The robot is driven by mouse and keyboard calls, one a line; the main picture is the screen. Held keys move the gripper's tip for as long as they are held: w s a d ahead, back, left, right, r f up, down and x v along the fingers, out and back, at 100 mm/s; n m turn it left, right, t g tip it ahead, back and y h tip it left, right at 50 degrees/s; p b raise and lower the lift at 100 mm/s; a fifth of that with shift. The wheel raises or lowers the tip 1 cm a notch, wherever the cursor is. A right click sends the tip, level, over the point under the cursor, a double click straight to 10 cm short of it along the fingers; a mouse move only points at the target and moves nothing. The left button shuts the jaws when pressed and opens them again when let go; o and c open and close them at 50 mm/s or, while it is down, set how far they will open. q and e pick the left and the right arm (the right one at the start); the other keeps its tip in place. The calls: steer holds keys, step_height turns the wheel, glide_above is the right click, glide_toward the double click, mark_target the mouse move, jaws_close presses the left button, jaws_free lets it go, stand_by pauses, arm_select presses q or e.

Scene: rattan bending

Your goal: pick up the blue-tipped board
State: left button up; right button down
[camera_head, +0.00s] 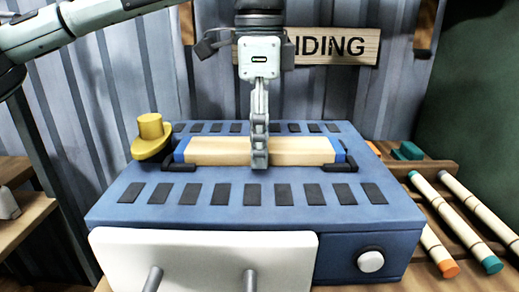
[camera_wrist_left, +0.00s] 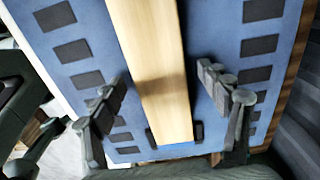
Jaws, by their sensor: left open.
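The blue-tipped board (camera_head: 215,151) is a pale wooden plank with blue ends. It lies across the top of the blue bench (camera_head: 230,207), resting near black brackets. The left wrist view shows the board (camera_wrist_left: 152,60) running lengthwise, its blue tip at the lower end. My left gripper (camera_head: 259,160) hangs pointing down over the middle of the board. In the left wrist view the left gripper's fingers (camera_wrist_left: 165,90) are spread, one on each side of the board, with gaps between. My right gripper is not in view.
A yellow hat-shaped piece (camera_head: 150,136) stands at the bench's left corner. A white panel (camera_head: 205,262) and a white knob (camera_head: 370,261) are on its front. Sticks with orange and teal tips (camera_head: 458,220) lie on a wooden rack at right. A corrugated wall stands behind.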

arm_select(q)
steer(key=shift+r, duration=0.1)
steer(key=c, duration=1.4)
